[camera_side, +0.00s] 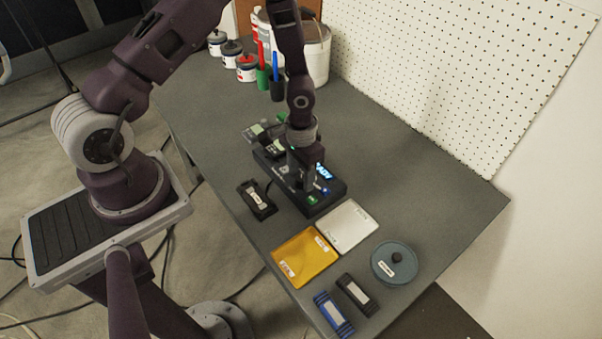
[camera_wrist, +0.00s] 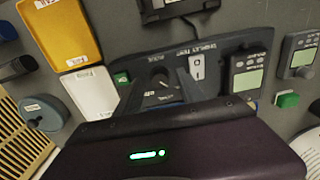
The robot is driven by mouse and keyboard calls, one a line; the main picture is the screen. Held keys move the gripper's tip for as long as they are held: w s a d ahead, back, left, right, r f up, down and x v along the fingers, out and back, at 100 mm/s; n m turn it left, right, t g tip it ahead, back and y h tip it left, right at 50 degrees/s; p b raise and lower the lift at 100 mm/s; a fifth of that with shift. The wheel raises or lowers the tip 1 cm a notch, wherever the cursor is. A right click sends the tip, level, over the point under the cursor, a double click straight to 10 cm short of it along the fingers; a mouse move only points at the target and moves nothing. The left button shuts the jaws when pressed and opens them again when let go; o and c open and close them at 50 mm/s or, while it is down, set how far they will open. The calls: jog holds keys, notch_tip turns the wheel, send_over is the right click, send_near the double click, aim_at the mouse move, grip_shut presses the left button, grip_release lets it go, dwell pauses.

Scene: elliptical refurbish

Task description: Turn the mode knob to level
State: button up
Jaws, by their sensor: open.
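The mode knob (camera_wrist: 158,81) is a dark round knob on a black control panel (camera_wrist: 235,46) in the wrist view. A dial marking shows beside it, but I cannot read the setting. The panel also stands on the table in the side view (camera_side: 322,206), with a lit blue display and a green light. My gripper (camera_wrist: 162,78) is open, with its fingers reaching down on either side of the knob. I cannot tell whether they touch it. In the side view my gripper (camera_side: 303,182) is over the panel and hides the knob.
A white switch (camera_wrist: 197,68) and a green button (camera_wrist: 122,77) flank the knob. A yellow tray (camera_side: 304,256), white tray (camera_side: 348,226) and round blue-grey lidded container (camera_side: 396,262) lie nearby.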

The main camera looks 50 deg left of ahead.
grip_shut()
jog(key=shift+m, duration=0.4)
jog(key=m, duration=0.3)
jog(key=shift+m, duration=2.6)
grip_release()
